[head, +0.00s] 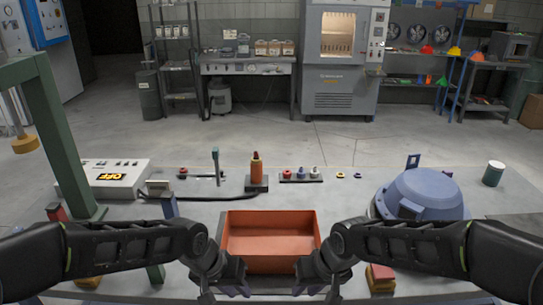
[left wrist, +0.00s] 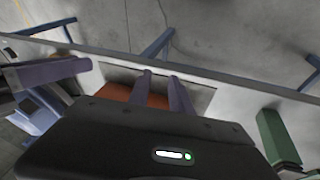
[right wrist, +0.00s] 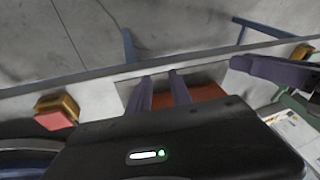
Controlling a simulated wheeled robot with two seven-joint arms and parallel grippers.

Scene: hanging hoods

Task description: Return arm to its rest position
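My left gripper (head: 228,292) is low at the front of the work table, by the left side of an orange open bin (head: 270,220). In the left wrist view its two fingers (left wrist: 161,88) stand apart with nothing between them. My right gripper (head: 318,290) is by the bin's right side, roughly mirroring the left arm. In the right wrist view its fingers (right wrist: 160,88) also stand apart and are empty. Both arms are bent inward in front of me. The bin looks empty in the head view, and its lower front is partly hidden.
A blue dome-shaped hood (head: 425,190) sits on the table at right, with a dark green can (head: 493,174) beyond. A green post (head: 60,140) and white control box (head: 105,178) stand at left. Red-and-yellow blocks (head: 381,278) lie front right.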

